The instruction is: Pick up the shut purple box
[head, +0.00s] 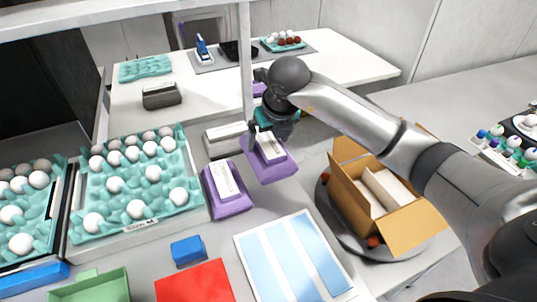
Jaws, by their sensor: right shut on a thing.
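My right gripper (272,134) reaches in from the right and is shut on a shut purple box (275,172) with a pale label on top. The fingers cover the box's far end. I cannot tell for sure whether the box is clear of the table. A second shut purple box (231,208), also with a pale top, sits just left of and nearer than the held one. A bit of another purple thing (259,88) shows behind my gripper, mostly hidden. My left gripper is not in view.
Teal egg trays (118,212) with white eggs fill the left. A grey box (218,151) stands close behind the purple boxes. An open cardboard box (413,223) sits on a round grey stand at the right. A blue-striped sheet (247,255) lies in front. A post (245,60) rises behind.

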